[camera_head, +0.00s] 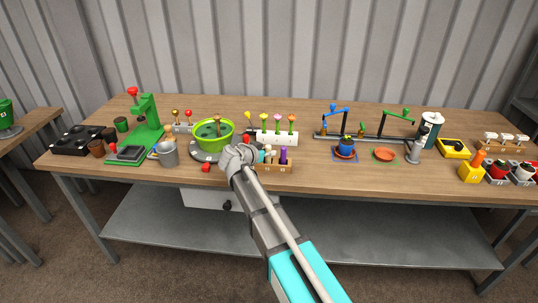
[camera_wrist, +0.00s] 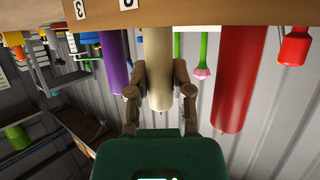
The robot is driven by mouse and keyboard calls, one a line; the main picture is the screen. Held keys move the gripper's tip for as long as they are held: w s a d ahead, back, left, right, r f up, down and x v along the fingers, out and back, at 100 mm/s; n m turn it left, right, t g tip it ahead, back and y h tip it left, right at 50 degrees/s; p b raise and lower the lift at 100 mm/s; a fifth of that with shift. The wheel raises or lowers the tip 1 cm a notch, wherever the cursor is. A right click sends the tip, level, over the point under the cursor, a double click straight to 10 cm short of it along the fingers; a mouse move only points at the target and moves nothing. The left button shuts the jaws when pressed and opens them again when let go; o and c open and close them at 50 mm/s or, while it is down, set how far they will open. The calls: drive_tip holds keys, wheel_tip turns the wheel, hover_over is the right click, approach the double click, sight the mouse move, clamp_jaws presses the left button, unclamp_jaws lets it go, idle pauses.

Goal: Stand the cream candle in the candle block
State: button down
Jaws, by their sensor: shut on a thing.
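The cream candle (camera_wrist: 158,65) is between the two fingers of my gripper (camera_wrist: 160,82) in the wrist view, which looks upside down. My gripper is shut on it. The wooden candle block (camera_wrist: 190,12) crosses the top of that view and hides the candle's lower end, so I cannot tell whether it is seated. In the head view the candle block (camera_head: 274,168) is at the table's front, with my gripper (camera_head: 262,154) at its left part and the cream candle (camera_head: 268,149) barely showing. A purple candle (camera_wrist: 115,62) stands in the block beside the cream one.
A red candle (camera_wrist: 239,75) is on the other side of the cream candle, close to my gripper. A green bowl (camera_head: 213,133) stands left of my wrist. A white holder with tulips (camera_head: 277,137) stands behind the block. A blue pot (camera_head: 345,147) is to the right.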

drive_tip(key=shift+f, duration=0.15)
drive_tip(key=c, duration=0.8)
unclamp_jaws()
drive_tip(key=shift+r, duration=0.25)
drive_tip(key=p+v, duration=0.4)
drive_tip(key=v, duration=0.8)
drive_tip(key=shift+p, duration=0.35)
